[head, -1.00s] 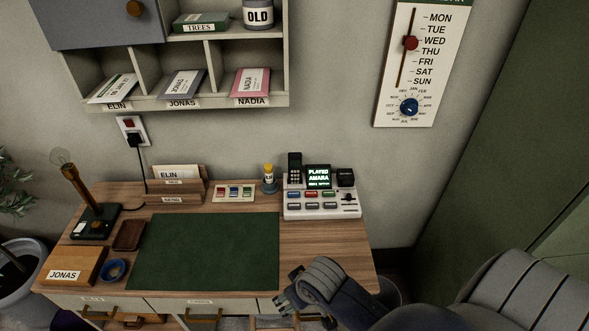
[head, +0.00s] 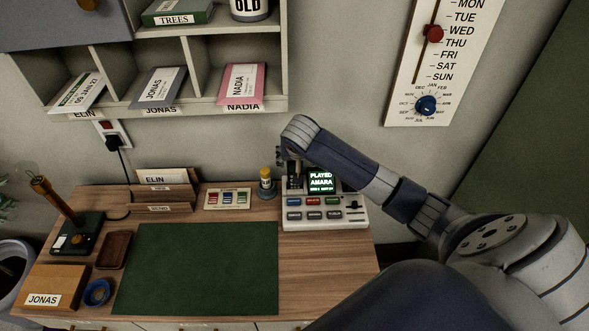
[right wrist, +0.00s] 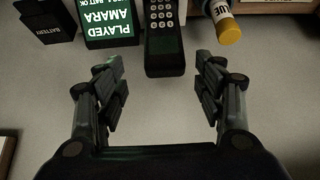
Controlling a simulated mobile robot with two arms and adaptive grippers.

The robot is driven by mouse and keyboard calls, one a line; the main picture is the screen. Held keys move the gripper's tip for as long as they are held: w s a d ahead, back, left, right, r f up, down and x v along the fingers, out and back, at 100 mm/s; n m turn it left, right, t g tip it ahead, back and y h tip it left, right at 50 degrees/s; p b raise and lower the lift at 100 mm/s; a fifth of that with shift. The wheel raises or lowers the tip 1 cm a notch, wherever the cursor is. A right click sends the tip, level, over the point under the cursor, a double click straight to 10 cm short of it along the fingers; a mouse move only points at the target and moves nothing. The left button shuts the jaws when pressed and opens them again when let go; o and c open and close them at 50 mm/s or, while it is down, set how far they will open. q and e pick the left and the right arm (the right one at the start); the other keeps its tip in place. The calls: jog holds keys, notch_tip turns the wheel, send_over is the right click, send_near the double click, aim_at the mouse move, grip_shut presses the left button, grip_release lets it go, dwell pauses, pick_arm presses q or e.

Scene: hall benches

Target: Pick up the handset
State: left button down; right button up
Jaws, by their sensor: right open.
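The dark handset (right wrist: 163,40) with a keypad stands in the white phone console in the right wrist view, beside its lit green screen (right wrist: 110,20). Nothing is held. In the head view my right gripper (head: 283,158) is over the handset's place on the console (head: 325,216) and mostly hides the handset. The screen (head: 321,182) reads "PLAYED AMARA". My left gripper is not in view.
A glue bottle (head: 265,182) stands just left of the console, close to the handset. A battery box (right wrist: 45,18) is on the screen's other side. The green desk mat (head: 200,268) is bare. Shelves with letters (head: 155,88) hang above the desk.

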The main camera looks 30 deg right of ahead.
aim_at(295, 163)
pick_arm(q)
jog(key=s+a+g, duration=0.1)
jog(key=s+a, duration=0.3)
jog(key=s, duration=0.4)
pick_arm(e)
jog(key=x, duration=0.3)
jog(key=shift+s+a+f, duration=0.1)
jog(key=shift+s, duration=0.15)
jog(key=p+x, duration=0.1)
jog(key=x, duration=0.2)
jog(key=shift+w+a, duration=0.2)
jog(key=shift+p+x, duration=0.4)
jog(key=shift+x, duration=1.1)
jog(key=shift+s, duration=0.1)
jog(key=c, duration=1.2)
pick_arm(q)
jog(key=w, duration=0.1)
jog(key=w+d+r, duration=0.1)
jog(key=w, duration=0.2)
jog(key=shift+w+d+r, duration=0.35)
pick_arm(e)
jog(key=shift+c, duration=0.2)
